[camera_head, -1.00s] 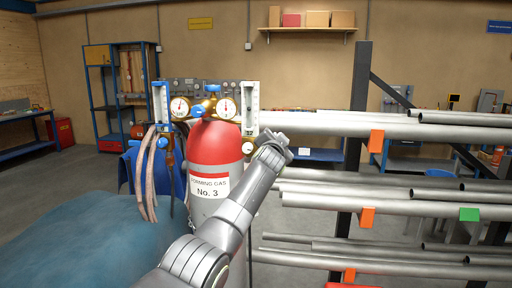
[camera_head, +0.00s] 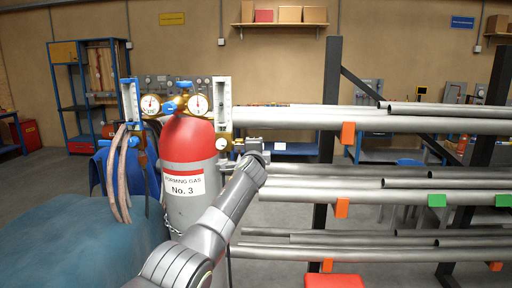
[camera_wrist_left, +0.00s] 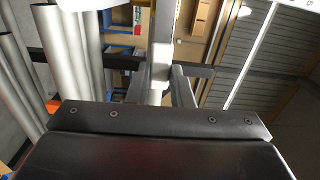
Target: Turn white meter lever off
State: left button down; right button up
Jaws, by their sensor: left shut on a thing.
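The red and grey gas bottle (camera_head: 189,150) labelled No. 3 stands left of centre in the head view. Above it are a brass regulator with two round gauges (camera_head: 197,104) and two upright white-framed meters. The right meter (camera_head: 223,100) has a small whitish lever or knob (camera_head: 221,144) at its lower end. The left meter (camera_head: 131,100) has a blue handle (camera_head: 138,143) below it. My left gripper (camera_head: 233,148) is at the right meter's lower end, its fingers pointing left at the whitish knob. In the left wrist view the fingers (camera_wrist_left: 166,85) are around a pale part (camera_wrist_left: 160,60). My right gripper is out of view.
A rack of grey pipes (camera_head: 400,120) with dark posts fills the right side, close behind my gripper. Hoses (camera_head: 118,175) hang left of the bottle. A blue rounded surface (camera_head: 80,245) lies in the left foreground. A red box (camera_head: 333,281) is at the bottom.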

pick_arm(q)
jog(key=shift+f+m, duration=0.2)
jog(key=shift+m, duration=0.1)
jog(key=c, duration=1.3)
grip_release()
jog(key=shift+s, duration=0.15)
jog(key=shift+s+a+b, duration=0.15)
jog(key=shift+s+b, duration=0.75)
jog(key=shift+s, duration=3.4)
jog(key=shift+s+a+b, duration=0.15)
jog(key=shift+s+b, duration=0.75)
jog(key=shift+s, duration=3.35)
